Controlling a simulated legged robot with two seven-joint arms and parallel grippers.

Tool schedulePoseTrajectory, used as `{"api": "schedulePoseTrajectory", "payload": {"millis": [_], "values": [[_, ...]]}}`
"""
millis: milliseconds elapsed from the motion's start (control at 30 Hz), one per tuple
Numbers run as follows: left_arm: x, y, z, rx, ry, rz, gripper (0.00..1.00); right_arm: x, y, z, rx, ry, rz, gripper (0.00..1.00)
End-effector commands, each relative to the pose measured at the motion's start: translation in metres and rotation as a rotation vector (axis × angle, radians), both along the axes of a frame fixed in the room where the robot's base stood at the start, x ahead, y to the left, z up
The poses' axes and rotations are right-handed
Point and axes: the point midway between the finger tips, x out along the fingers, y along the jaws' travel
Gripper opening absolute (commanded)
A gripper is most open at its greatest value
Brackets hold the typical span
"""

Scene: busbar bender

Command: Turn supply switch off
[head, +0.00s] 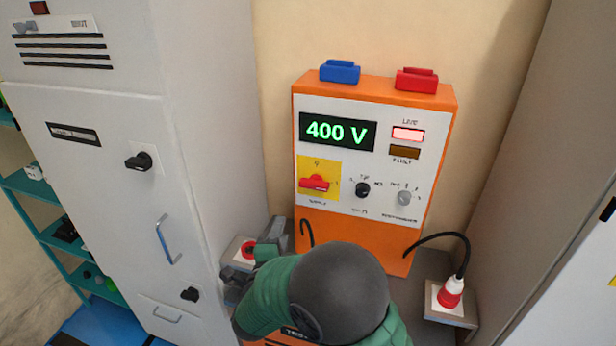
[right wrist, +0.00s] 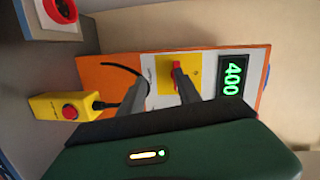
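The supply switch is a red rotary handle (head: 314,183) on a yellow plate on the front of the orange supply unit (head: 366,240). In the head view the handle lies roughly level. My right gripper (head: 275,236) is below and left of the switch in the head view. In the right wrist view its two fingers (right wrist: 160,80) are spread with nothing held between them. The red handle (right wrist: 178,74) shows by the tip of the right-hand finger; I cannot tell whether they touch. The display (head: 337,131) reads 400 V and the LIVE lamp (head: 408,134) is lit. My left gripper is out of view.
A tall grey cabinet (head: 120,205) stands close on the left. A red plug in a socket box (head: 451,295) is at lower right. A yellow box with a red button (right wrist: 70,108) shows in the right wrist view. Two smaller knobs sit right of the switch.

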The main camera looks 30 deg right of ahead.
Motion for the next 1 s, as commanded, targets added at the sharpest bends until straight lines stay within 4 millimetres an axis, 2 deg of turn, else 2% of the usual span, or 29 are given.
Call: {"api": "schedulePoseTrajectory", "payload": {"millis": [33,100,233,733,900,1000], "values": [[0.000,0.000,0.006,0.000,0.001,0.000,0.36,-0.005,-0.007,0.010,0.009,-0.070,-0.070,0.40],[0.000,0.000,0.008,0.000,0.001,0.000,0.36,-0.012,-0.014,0.018,0.016,-0.144,-0.140,0.40],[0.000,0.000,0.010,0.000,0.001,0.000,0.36,-0.008,-0.026,0.021,0.017,-0.180,-0.179,0.40],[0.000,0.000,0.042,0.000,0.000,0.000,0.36,0.071,-0.120,0.023,0.017,-0.178,-0.176,0.40],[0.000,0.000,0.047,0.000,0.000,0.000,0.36,0.090,-0.140,0.021,0.016,-0.178,-0.173,0.40],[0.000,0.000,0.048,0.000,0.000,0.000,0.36,0.094,-0.145,0.020,0.017,-0.177,-0.172,0.40]]}}
